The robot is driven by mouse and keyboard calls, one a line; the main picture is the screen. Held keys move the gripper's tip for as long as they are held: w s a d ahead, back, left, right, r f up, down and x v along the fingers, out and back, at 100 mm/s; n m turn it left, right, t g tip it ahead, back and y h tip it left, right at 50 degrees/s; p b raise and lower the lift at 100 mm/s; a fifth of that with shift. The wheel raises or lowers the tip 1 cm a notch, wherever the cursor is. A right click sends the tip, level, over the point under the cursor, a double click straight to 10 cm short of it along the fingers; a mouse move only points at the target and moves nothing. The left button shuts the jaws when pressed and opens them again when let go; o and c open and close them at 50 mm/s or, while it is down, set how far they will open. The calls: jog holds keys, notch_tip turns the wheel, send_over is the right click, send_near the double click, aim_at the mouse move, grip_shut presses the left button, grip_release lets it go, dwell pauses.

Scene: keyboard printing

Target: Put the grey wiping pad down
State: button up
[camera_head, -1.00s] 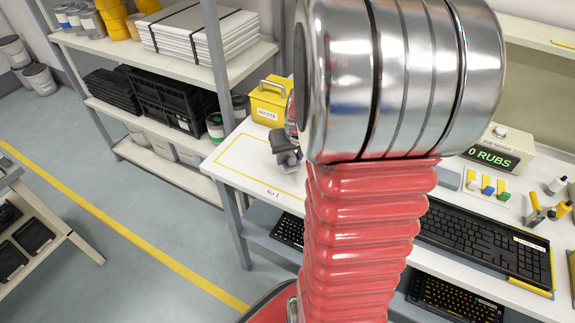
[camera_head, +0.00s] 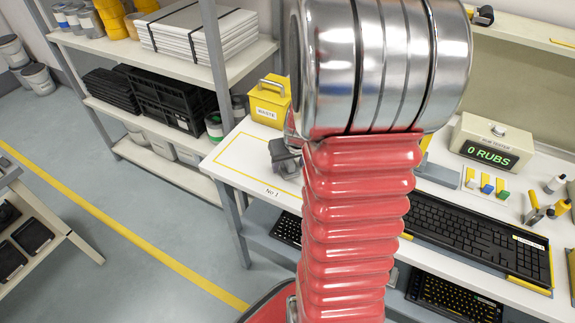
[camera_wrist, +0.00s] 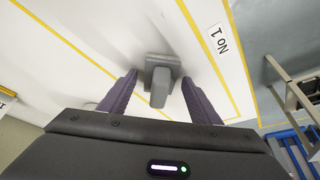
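The grey wiping pad (camera_wrist: 163,63) is at the white table top in the wrist view, with its upright grip (camera_wrist: 158,90) pointing toward the camera. It lies inside the yellow-outlined area marked No 1. My gripper (camera_wrist: 159,79) is open, with one dark finger on each side of the pad's grip and clear gaps between. In the head view the pad (camera_head: 285,156) shows as a small grey shape just left of my arm.
A yellow waste box (camera_head: 269,102) stands behind the pad. A rub tester (camera_head: 492,143) reading 0 RUBS and a black keyboard (camera_head: 478,237) are to the right on the table. Small coloured blocks (camera_head: 487,185) lie between them. Shelves stand at the left.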

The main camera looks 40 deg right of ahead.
jog(key=shift+r, duration=0.1)
jog(key=v, duration=1.2)
dwell(0.4)
jog(key=shift+a, duration=0.1)
jog(key=s+a+r+n, duration=0.1)
jog(key=s+a+r, duration=0.1)
jog(key=a, duration=0.6)
jog(key=s+a+r+n+t+y, duration=0.1)
jog(key=s+a+r+n, duration=0.1)
jog(key=a, duration=0.7)
jog(key=s+a+r+n, duration=0.2)
jog(key=a+r, duration=0.2)
jog(key=a, duration=0.5)
jog(key=shift+s+t+y, duration=0.3)
jog(key=shift+y, duration=0.1)
jog(key=shift+r, duration=0.1)
